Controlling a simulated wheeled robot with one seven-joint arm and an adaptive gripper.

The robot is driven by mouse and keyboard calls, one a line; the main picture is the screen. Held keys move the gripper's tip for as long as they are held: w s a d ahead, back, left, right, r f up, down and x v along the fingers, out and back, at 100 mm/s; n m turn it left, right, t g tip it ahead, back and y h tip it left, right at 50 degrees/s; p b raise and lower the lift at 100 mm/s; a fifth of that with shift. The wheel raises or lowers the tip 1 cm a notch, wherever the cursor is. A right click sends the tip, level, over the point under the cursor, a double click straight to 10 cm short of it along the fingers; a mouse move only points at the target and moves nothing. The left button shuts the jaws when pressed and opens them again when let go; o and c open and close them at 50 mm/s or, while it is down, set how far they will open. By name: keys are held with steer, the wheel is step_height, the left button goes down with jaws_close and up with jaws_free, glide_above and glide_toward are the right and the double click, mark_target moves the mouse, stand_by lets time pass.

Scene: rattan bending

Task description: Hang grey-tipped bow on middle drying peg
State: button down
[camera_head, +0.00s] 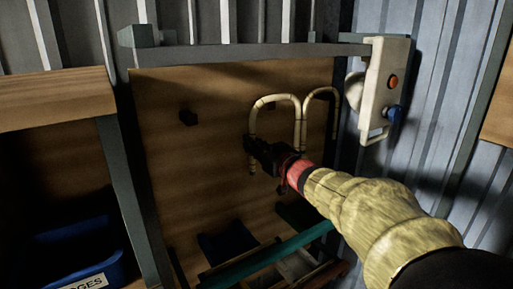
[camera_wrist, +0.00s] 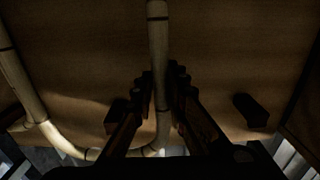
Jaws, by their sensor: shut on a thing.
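My gripper (camera_head: 262,152) is shut on one leg of a pale, dark-banded rattan bow (camera_head: 277,98), held arch up in front of a wooden board (camera_head: 190,160). In the wrist view the held leg (camera_wrist: 158,45) runs between my fingers (camera_wrist: 160,100). The grey tip cannot be made out. A dark peg (camera_wrist: 117,115) shows between the bow's two legs in the wrist view; whether the bow touches it cannot be told.
A second bow (camera_head: 323,91) hangs just right of the held one, close to it. A pale control box (camera_head: 383,90) with an orange button is at upper right. Blue bins (camera_head: 80,255) and a green bar (camera_head: 270,258) are below. The board around the left peg is clear.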

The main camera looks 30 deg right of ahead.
steer(key=shift+w+a+f+b, duration=0.1)
steer(key=shift+w+f+b, duration=0.1)
steer(key=shift+w, duration=0.75)
steer(key=shift+w+d+f+b, duration=0.15)
steer(key=shift+w+b, duration=0.1)
steer(key=shift+w, duration=0.65)
steer(key=shift+w+a+f+b, duration=0.15)
steer(key=shift+w+f+b, duration=0.05)
steer(key=shift+w, duration=0.75)
steer(key=c, duration=1.8)
jaws_free()
steer(key=shift+o, duration=0.4)
steer(key=shift+f, duration=0.1)
steer(key=s, duration=1.2)
steer(key=shift+d, duration=0.2)
